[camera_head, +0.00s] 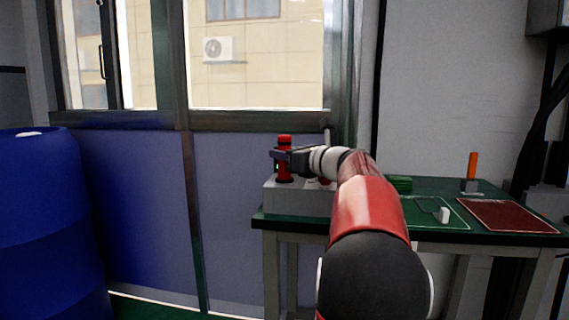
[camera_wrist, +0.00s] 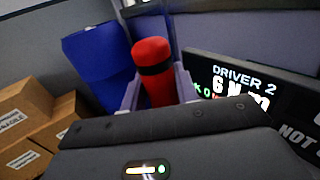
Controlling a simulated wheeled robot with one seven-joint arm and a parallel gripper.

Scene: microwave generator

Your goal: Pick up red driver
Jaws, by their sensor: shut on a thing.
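The red driver (camera_head: 284,141) stands upright at the left end of the bench, above a pale grey box (camera_head: 297,199). My gripper (camera_head: 283,156) reaches in from the right and is shut around the driver's middle, with red showing above and below it. In the wrist view the red driver (camera_wrist: 152,54), with a black band near its top, sits between the two grey-purple fingers of my gripper (camera_wrist: 158,92). Whether the driver's lower end touches the box is unclear.
A display reading "DRIVER 2" (camera_wrist: 243,85) is close on the right in the wrist view. The green bench (camera_head: 440,184) holds an orange-handled tool (camera_head: 473,164) and a red mat (camera_head: 508,215). A blue barrel (camera_head: 45,220) stands left; cardboard boxes (camera_wrist: 25,115) show in the wrist view.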

